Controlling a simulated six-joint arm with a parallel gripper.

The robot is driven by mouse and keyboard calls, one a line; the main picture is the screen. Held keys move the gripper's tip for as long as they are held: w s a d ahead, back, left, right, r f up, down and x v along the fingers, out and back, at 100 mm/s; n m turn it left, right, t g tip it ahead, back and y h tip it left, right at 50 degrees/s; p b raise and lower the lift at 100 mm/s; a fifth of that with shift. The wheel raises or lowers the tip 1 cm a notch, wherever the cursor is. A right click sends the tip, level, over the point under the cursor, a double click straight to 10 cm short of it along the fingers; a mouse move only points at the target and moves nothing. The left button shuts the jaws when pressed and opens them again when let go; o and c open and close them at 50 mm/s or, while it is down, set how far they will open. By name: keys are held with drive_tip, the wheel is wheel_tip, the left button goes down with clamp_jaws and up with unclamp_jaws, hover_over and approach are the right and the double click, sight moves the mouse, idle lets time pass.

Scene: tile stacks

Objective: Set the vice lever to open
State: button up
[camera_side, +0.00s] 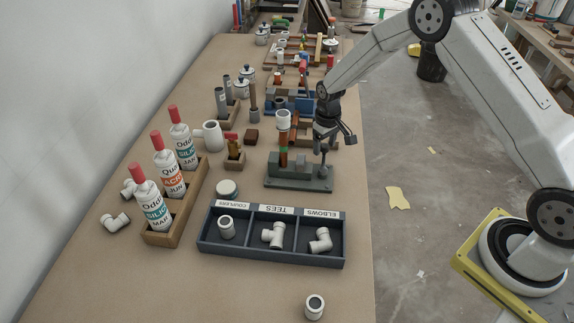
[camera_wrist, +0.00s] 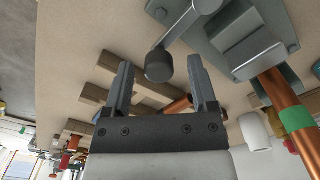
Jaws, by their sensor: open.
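The green vice (camera_side: 290,183) stands on the bench behind the divided tray, with an upright copper pipe (camera_side: 284,150) that has a green band and a white fitting on top. Its lever (camera_side: 323,158) stands up at the right end of the vice, topped by a dark knob. In the wrist view the grey lever (camera_wrist: 185,24) ends in the dark knob (camera_wrist: 159,66), which appears between my two fingertips with gaps either side. My gripper (camera_side: 336,138) is open and empty, right at the lever's top. It also shows in the wrist view (camera_wrist: 161,68).
A dark tray (camera_side: 272,260) labelled couplers, tees and elbows holds white fittings in front of the vice. A wooden box (camera_side: 163,238) of red-capped bottles stands left. Racks of tools and blocks crowd the bench behind. The bench's right edge is close to the vice.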

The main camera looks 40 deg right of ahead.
sight(325, 145)
drive_tip(key=shift+r, duration=3.85)
drive_tip(key=shift+s+a+r, duration=0.2)
drive_tip(key=shift+s+r, duration=0.15)
drive_tip(key=s+a+r+t, duration=0.1)
drive_tip(key=s+a+r, duration=0.1)
drive_tip(key=s, duration=0.9)
drive_tip(key=s+a+r+t, duration=0.1)
drive_tip(key=s+a+r, duration=0.2)
drive_tip(key=s, duration=0.8)
drive_tip(key=shift+s+r+t, duration=0.15)
drive_tip(key=shift+r+t, duration=0.15)
drive_tip(key=shift+r, duration=0.5)
